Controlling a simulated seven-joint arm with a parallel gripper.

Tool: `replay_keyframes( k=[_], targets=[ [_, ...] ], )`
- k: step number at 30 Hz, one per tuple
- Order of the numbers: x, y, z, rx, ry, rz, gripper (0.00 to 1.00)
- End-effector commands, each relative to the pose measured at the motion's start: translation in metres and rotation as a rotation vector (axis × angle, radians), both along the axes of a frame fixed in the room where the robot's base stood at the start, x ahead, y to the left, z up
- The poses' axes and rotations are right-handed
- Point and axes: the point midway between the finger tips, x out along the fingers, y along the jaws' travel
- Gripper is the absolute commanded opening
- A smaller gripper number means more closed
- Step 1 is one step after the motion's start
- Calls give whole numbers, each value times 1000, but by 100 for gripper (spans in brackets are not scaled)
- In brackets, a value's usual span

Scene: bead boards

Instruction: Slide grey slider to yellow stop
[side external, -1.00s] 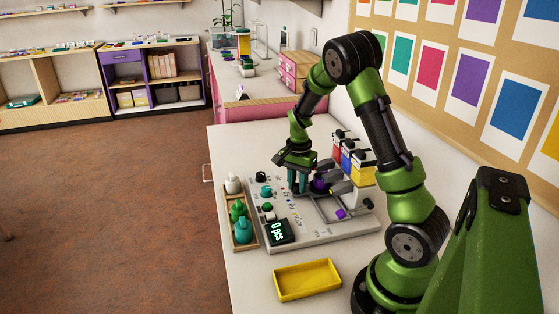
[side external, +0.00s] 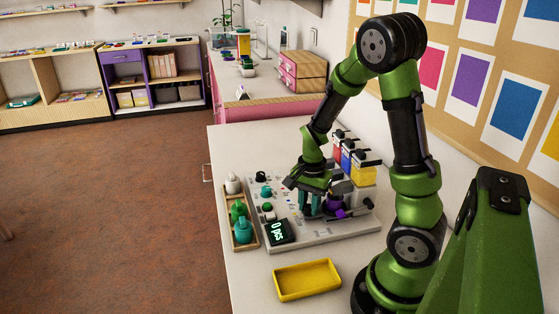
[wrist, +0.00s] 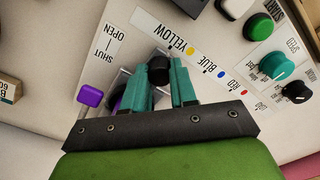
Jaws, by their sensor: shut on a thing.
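My gripper (wrist: 165,72) has its teal fingers on both sides of the dark knob of the grey slider (wrist: 158,68) and is shut on it. In the wrist view the knob stands beside the printed word YELLOW and the yellow stop mark (wrist: 190,50). The blue mark (wrist: 221,73) and red mark (wrist: 243,92) lie farther along the label strip. In the side view my gripper (side external: 314,204) is low over the grey board (side external: 300,233). The fingers hide most of the slider and its track there.
A purple square knob (wrist: 90,95) is near the OPEN/SHUT label. Red, blue and yellow dispensers (side external: 360,172) stand behind the board. A wooden tray with bottles (side external: 242,240) is at its left. A yellow tray (side external: 307,279) lies in front.

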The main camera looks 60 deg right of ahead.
Motion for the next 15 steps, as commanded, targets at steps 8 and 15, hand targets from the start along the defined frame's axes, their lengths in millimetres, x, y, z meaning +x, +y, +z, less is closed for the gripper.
replay_keyframes(
  k=[8,15],
  targets=[
    [-4,3,-1,11,10,-5,53],
    [-3,2,0,9,8,-4,53]
  ],
)
